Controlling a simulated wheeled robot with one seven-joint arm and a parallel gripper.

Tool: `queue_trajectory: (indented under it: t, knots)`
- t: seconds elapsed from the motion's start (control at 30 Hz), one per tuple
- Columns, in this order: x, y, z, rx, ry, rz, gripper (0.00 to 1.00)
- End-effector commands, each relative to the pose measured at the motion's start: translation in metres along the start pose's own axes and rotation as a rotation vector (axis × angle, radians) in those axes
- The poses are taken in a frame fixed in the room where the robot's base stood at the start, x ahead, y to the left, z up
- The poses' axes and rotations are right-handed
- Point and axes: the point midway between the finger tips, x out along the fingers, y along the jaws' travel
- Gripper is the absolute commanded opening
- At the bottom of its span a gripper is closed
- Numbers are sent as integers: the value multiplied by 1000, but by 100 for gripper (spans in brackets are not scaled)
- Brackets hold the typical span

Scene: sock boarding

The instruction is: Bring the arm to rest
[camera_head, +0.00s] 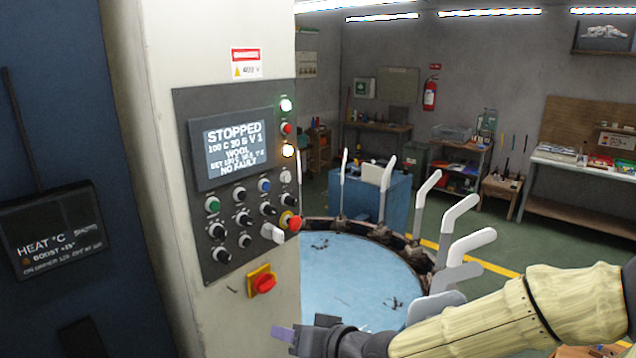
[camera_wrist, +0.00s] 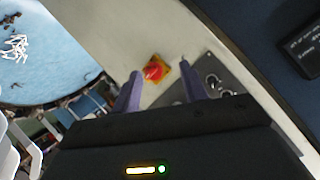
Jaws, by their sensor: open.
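My arm reaches in from the lower right of the head view, in a cream sleeve. My gripper (camera_head: 283,332) is at the bottom centre, in front of the machine column and below the red switch. In the wrist view my gripper (camera_wrist: 160,90) shows two purple fingers spread apart with nothing between them. Beyond the fingers is the red rotary switch on its yellow plate (camera_wrist: 155,70), which also shows in the head view (camera_head: 263,282). The gripper is apart from it. The control panel (camera_head: 245,180) has a screen reading STOPPED, 100 C, WOOL, NO FAULT.
A round light-blue table (camera_head: 360,275) with upright white sock forms (camera_head: 472,242) around its rim stands right of the column. A dark blue cabinet with a HEAT °C display (camera_head: 58,230) is at the left. A blue bin (camera_head: 365,195), workbenches and green floor lie behind.

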Motion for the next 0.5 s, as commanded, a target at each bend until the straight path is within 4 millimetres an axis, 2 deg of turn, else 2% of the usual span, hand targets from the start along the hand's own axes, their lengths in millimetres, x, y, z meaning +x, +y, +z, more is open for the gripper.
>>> queue_trajectory:
  t: [0.03,0.1,0.23,0.5]
  knots:
    - [5,12,15,-11,-52,45,43]
    - [8,30,32,-23,-116,107,43]
    - [6,61,59,-40,-225,221,43]
    - [-22,114,94,-63,-402,441,43]
